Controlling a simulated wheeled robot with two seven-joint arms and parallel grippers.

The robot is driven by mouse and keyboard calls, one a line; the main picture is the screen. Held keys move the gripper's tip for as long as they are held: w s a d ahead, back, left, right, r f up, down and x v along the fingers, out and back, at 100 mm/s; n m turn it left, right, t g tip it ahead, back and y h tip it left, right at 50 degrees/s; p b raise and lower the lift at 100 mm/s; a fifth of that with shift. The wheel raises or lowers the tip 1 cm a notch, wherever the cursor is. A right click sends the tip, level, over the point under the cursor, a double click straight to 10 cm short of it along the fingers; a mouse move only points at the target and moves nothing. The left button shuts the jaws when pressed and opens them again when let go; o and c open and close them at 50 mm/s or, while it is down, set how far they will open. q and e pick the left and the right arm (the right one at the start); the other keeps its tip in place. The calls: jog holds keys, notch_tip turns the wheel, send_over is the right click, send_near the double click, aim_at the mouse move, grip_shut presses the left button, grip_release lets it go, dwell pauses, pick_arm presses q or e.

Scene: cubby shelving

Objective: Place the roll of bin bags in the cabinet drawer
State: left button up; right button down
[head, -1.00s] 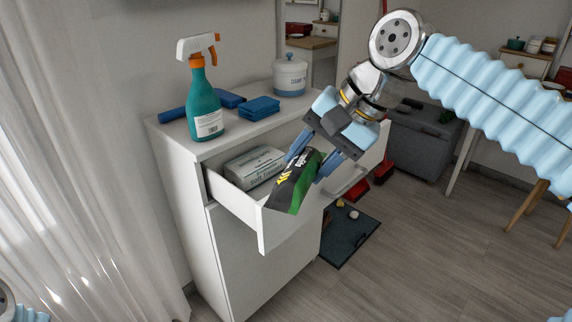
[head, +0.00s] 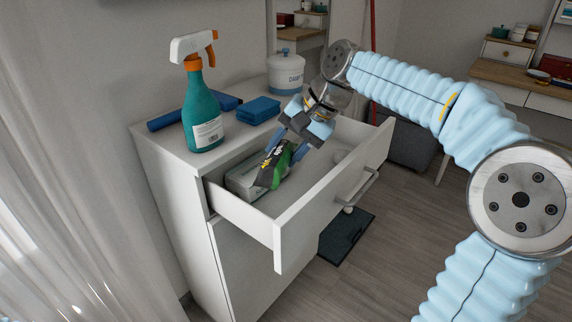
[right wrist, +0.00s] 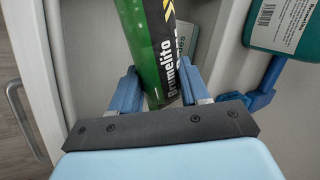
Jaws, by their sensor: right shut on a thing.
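The roll of bin bags (head: 273,165) is a black and green roll with yellow marks. My right gripper (head: 291,146) is shut on it and holds it tilted over the open cabinet drawer (head: 306,203). In the right wrist view the roll (right wrist: 153,45) sits between the two blue fingers of the right gripper (right wrist: 160,88). The drawer is pulled out of the white cabinet (head: 180,196). A pale box (head: 243,182) lies in the drawer, partly behind the roll. Whether the roll touches the box cannot be told. My left gripper is not in view.
On the cabinet top stand a teal spray bottle (head: 205,112), blue sponges (head: 258,110), a dark blue roll (head: 168,121) and a white lidded jar (head: 286,74). The drawer's right part looks mostly free. The drawer handle (head: 361,188) sticks out in front.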

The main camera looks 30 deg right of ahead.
jog(key=shift+w+d+f, duration=0.25)
jog(key=shift+w+f, duration=0.2)
jog(key=shift+f, duration=0.15)
jog(key=shift+w+d+f, duration=0.2)
jog(key=shift+w+f, duration=0.2)
jog(key=shift+f, duration=0.15)
jog(key=shift+w+d+f, duration=0.1)
jog(key=shift+w+f, duration=0.05)
jog(key=shift+f, duration=0.8)
jog(key=shift+w+d+f, duration=0.1)
jog(key=shift+f, duration=0.8)
jog(key=shift+f, duration=0.1)
jog(key=c, duration=0.5)
grip_release()
jog(key=shift+c, duration=0.2)
jog(key=p+v, duration=0.1)
jog(key=v, duration=1.1)
